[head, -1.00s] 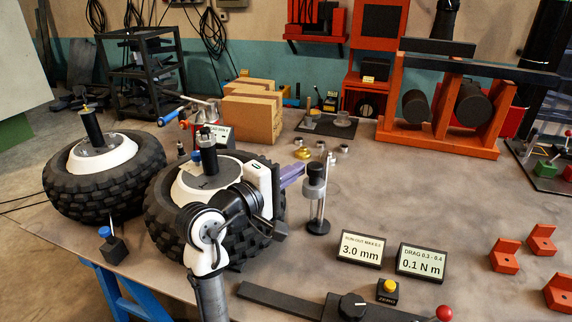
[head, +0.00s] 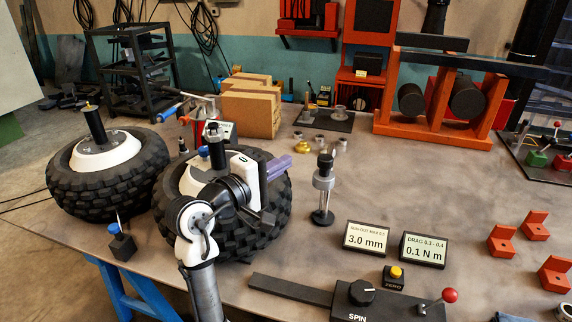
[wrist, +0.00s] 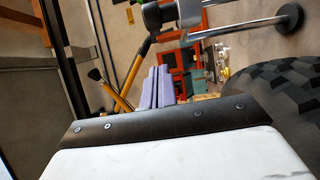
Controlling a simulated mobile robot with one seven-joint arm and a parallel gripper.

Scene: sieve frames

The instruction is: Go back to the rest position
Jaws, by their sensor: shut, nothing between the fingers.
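My gripper (head: 279,167) has purple fingers closed together with nothing between them. It is above the right side of the near wheel (head: 265,220), left of the gauge stand (head: 323,185) and apart from it. In the wrist view the purple fingers (wrist: 155,90) lie side by side. My white and black arm reaches up from the bottom of the head view and hides part of the near wheel and its hub.
A second wheel (head: 62,180) stands at left. Two displays (head: 366,239) (head: 423,250) read 3.0 mm and 0.1 N m. A control box (head: 375,306) with a red-knobbed lever is at the front. Orange blocks (head: 501,241) lie at right.

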